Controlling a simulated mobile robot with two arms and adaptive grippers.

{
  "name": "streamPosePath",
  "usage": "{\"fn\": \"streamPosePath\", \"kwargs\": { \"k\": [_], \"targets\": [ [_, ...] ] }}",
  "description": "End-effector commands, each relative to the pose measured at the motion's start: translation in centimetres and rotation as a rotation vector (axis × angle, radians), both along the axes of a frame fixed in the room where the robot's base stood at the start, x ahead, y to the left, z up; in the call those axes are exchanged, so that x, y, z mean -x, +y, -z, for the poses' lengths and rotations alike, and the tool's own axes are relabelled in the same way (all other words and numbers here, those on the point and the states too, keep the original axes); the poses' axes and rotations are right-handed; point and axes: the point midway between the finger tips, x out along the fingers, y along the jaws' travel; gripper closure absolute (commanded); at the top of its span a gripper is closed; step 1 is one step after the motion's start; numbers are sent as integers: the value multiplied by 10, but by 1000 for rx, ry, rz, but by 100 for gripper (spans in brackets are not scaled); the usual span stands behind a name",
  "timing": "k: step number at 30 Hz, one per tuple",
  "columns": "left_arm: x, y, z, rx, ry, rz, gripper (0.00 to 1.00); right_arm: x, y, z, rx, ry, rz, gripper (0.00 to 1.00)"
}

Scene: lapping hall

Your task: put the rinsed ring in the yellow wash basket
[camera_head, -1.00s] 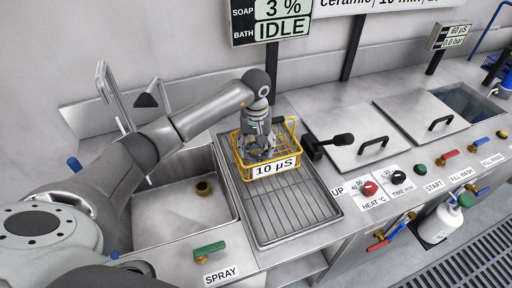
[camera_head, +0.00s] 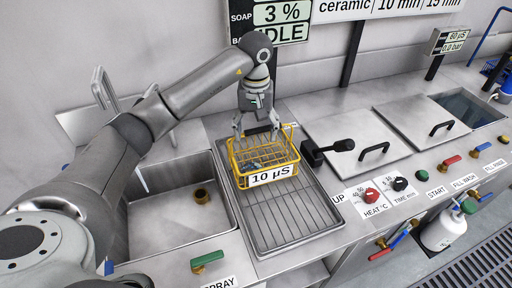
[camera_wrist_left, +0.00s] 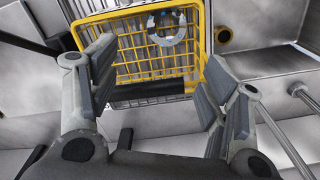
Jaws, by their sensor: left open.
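The yellow wire wash basket (camera_head: 292,152) stands on the ribbed drain tray, with a "10 µS" label on its front. My left gripper (camera_head: 258,134) is above the basket, pointing down, with its fingers spread and nothing between them. In the left wrist view the basket (camera_wrist_left: 202,45) lies beyond the open fingers (camera_wrist_left: 155,78). A grey-blue ring (camera_wrist_left: 167,28) lies inside the basket near one side, clear of the fingers. In the head view, the ring is partly hidden behind the basket's wires and label. My right gripper is not in view.
An empty sink (camera_head: 165,225) with a drain is left of the drain tray (camera_head: 300,222). A black lever (camera_head: 325,150) stands close right of the basket. Lidded tanks (camera_head: 355,140) and an open water bath (camera_head: 468,108) are further right. A green spray valve (camera_head: 207,259) is in front.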

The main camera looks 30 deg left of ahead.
Motion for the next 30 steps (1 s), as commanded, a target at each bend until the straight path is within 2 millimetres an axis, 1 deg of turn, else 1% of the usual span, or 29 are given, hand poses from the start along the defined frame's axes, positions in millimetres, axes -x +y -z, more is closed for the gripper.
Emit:
{"fn": "streamPosePath", "kwargs": {
  "k": [1,3,9,25,30],
  "targets": [
    [-1,0,-7,-1,-5,-1,30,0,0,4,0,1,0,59],
    [-1,0,-15,0,-3,-2,30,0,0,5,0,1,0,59],
    [0,0,-26,0,-3,-1,30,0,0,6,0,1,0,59],
    [0,1,-27,0,-3,-2,30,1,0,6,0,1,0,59],
    [0,0,-27,0,-3,-1,30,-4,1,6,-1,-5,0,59]
  ]
}}
